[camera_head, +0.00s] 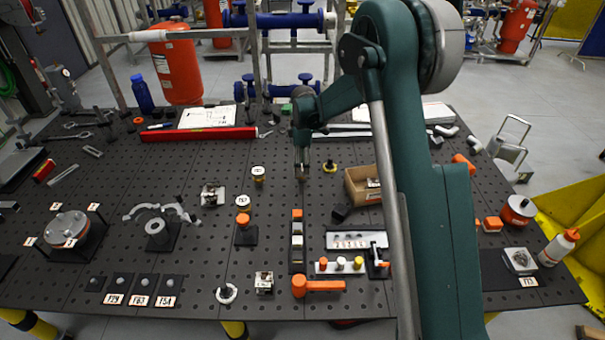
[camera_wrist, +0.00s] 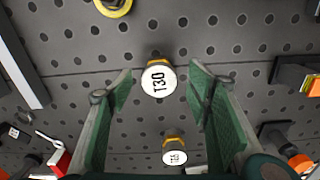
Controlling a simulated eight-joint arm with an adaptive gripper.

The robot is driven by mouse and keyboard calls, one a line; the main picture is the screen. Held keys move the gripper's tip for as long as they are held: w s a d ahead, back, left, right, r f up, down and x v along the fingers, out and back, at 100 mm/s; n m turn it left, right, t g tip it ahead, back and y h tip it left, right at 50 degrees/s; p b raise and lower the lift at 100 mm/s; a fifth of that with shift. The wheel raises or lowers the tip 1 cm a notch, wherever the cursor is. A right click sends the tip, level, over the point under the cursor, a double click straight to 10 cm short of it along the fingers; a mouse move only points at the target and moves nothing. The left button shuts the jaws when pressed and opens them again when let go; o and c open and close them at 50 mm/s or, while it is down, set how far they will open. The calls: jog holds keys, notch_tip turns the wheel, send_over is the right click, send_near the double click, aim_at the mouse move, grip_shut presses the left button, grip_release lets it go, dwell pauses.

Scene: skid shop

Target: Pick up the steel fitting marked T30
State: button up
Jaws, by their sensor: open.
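The fitting marked T30 (camera_wrist: 158,77) is a short round piece with a white labelled top and a brassy rim. In the wrist view it stands on the dark perforated table (camera_wrist: 60,110) between and slightly beyond the tips of my open gripper (camera_wrist: 158,85). Clear gaps show on both sides of it, and nothing is held. In the head view my gripper (camera_head: 301,168) points down over the middle of the table, and I cannot make out the T30 fitting there.
A similar labelled fitting (camera_wrist: 175,150) stands nearby and also shows in the head view (camera_head: 258,174). A yellow ringed piece (camera_head: 330,166) and a cardboard box (camera_head: 361,194) lie to the right. An orange-topped block (camera_head: 297,215) stands nearer the front.

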jog(key=shift+w+a+f, duration=0.1)
jog(key=shift+f, duration=2.3)
jog(key=c, duration=1.1)
jog(key=shift+r, duration=0.15)
jog(key=shift+r, duration=4.9)
